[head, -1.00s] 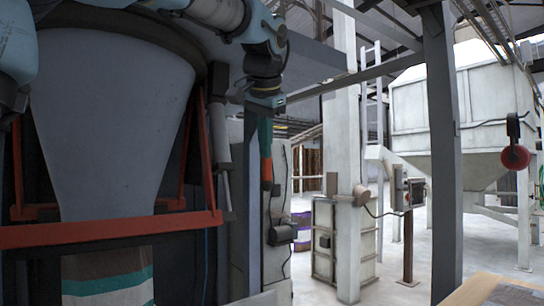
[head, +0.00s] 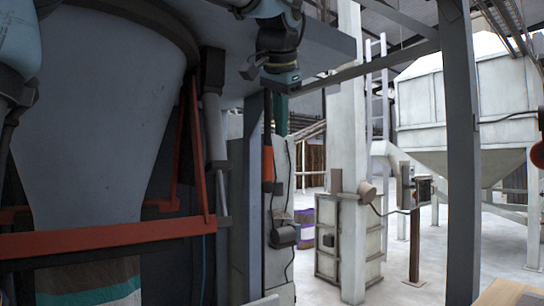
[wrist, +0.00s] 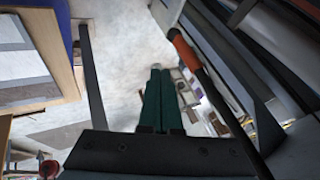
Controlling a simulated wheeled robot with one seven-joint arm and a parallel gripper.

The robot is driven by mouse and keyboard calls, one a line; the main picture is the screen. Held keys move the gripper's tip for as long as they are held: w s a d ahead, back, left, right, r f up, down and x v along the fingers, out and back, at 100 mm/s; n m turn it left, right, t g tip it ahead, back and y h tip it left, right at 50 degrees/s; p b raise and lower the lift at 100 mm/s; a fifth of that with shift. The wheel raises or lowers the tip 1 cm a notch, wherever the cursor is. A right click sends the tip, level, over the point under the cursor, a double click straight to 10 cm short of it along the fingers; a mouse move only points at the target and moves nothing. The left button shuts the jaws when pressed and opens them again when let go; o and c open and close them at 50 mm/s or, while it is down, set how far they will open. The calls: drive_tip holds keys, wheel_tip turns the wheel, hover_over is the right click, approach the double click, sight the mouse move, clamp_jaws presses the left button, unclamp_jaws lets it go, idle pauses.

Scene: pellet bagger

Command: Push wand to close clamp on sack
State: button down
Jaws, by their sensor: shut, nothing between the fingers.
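The wand (head: 267,165) hangs upright right of the hopper, a dark rod with an orange grip. In the wrist view the wand (wrist: 186,52) runs diagonally to the right of my fingers, with a gap showing. My gripper (head: 281,130) points down with green fingers, partly behind the wand's rod. In the wrist view my gripper (wrist: 159,70) has its fingers together and empty. The orange-red clamp frame (head: 110,240) crosses below the grey hopper spout.
The grey hopper (head: 95,120) fills the left. A grey post (head: 460,150) stands at the right, with a wooden table edge (head: 505,292) at its foot. A white column (head: 352,150) and cabinet stand behind. Pale open floor lies between them.

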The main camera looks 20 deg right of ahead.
drive_tip(key=w+f+p, duration=0.1)
drive_tip(key=w+f, duration=0.1)
drive_tip(key=w+d+f+p, duration=0.1)
drive_tip(key=w+f, duration=0.1)
drive_tip(key=w, duration=0.1)
drive_tip(key=w+f+p, duration=0.2)
drive_tip(key=w, duration=0.1)
drive_tip(key=shift+w+d+f, duration=0.15)
drive_tip(key=shift+d+f, duration=0.15)
drive_tip(key=shift+f, duration=0.05)
